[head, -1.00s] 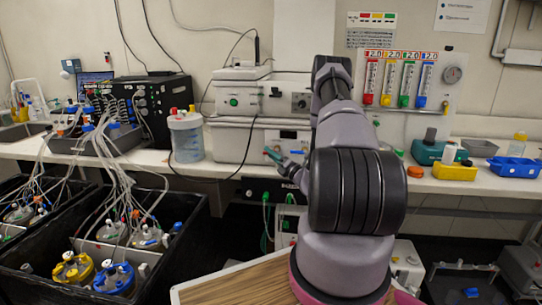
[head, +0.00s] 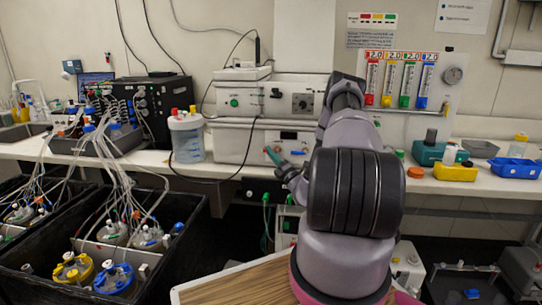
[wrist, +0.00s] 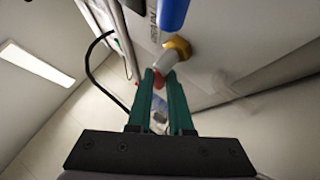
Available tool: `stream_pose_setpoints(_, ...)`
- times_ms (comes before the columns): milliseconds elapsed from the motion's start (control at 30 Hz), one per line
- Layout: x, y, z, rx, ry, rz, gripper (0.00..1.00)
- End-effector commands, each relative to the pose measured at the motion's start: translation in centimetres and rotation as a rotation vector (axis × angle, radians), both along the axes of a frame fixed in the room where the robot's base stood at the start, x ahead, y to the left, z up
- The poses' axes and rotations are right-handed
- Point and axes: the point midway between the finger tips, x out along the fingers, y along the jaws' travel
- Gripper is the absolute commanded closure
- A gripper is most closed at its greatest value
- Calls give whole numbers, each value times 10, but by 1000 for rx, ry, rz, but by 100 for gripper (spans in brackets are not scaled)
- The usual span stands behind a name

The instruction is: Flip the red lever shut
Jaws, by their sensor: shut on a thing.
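The red lever (wrist: 158,79) shows as a small red piece between the green fingertips of my gripper (wrist: 161,86) in the wrist view. My gripper is shut on it, and the fingers cover most of it. A grey stem runs from there to a yellow fitting (wrist: 181,45) on the pale equipment face. In the head view my gripper (head: 271,155) is at the front of the lower white unit (head: 232,143), with its fingers tilted up and left. The lever is too small there to make out its angle.
A blue handle (wrist: 174,14) sits close beside the yellow fitting. A dark cable (wrist: 92,62) loops to the left. In the head view, a clear jar (head: 187,142) stands left of the white unit. A teal holder (head: 432,152) and a yellow one (head: 455,172) stand at right.

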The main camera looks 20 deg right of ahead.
Motion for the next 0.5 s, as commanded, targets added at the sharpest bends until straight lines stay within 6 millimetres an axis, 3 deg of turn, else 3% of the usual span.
stream_pose_setpoints(200,-1,1,-1,1,2,1,100)
stream_pose_setpoints(233,-1,1,-1,1,3,1,78)
stream_pose_setpoints(300,-1,1,-1,1,3,2,52)
stream_pose_setpoints(500,0,0,0,0,1,1,52)
